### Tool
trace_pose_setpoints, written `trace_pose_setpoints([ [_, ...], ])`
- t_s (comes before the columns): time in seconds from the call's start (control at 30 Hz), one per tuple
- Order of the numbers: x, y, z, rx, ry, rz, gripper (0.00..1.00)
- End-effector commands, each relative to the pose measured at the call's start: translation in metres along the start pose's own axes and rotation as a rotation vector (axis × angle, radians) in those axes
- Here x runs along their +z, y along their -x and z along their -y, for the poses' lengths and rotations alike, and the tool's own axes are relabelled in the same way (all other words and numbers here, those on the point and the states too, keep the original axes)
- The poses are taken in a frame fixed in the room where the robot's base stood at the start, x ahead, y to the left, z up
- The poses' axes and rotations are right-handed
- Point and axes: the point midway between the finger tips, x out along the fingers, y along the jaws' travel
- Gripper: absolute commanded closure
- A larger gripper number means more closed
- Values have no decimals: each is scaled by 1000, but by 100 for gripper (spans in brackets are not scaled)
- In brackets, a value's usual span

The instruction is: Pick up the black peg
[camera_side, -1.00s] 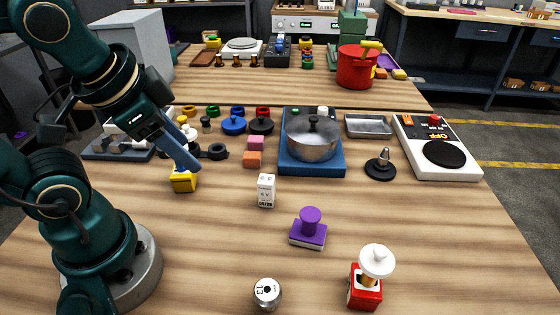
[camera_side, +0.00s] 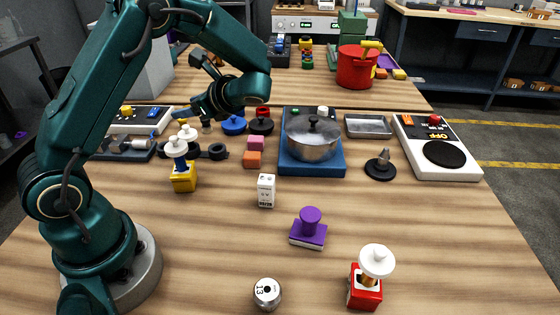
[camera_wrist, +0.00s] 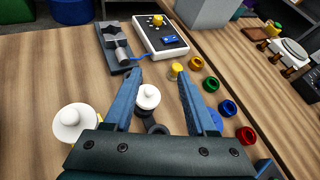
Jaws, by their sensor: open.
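My gripper (camera_wrist: 160,74) is open, its two blue fingers apart with nothing clasped between them. In the side view it is at the back left, above the table. In the wrist view a white knob on a dark body (camera_wrist: 148,97) shows between the fingers, lower than they are. A dark ring (camera_wrist: 157,129) lies close by it. This dark body may be the black peg; I cannot tell for certain. In the side view a white knob (camera_side: 187,132) stands near dark rings (camera_side: 217,151), partly hidden by another white-knobbed piece on a yellow block (camera_side: 183,183).
A grey fixture (camera_wrist: 116,45) and a white control box (camera_wrist: 160,35) stand ahead. Coloured rings (camera_wrist: 228,108) line the right. A pot (camera_side: 312,140) sits on a blue hotplate (camera_side: 312,168). The front table holds a purple stamp (camera_side: 308,232) and a white-topped red block (camera_side: 365,292).

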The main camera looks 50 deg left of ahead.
Motion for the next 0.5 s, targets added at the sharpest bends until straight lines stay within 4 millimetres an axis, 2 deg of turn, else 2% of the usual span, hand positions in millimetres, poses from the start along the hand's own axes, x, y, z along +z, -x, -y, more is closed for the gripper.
trace_pose_setpoints([
  [0.03, -11, -8, 1, 7, -44, 27, 43],
  [0.2, -32, -23, -5, 31, -122, 58, 43],
  [0.37, -40, -31, -11, 49, -154, 66, 43],
  [0.5, -39, -46, -13, 53, -156, 66, 43],
])
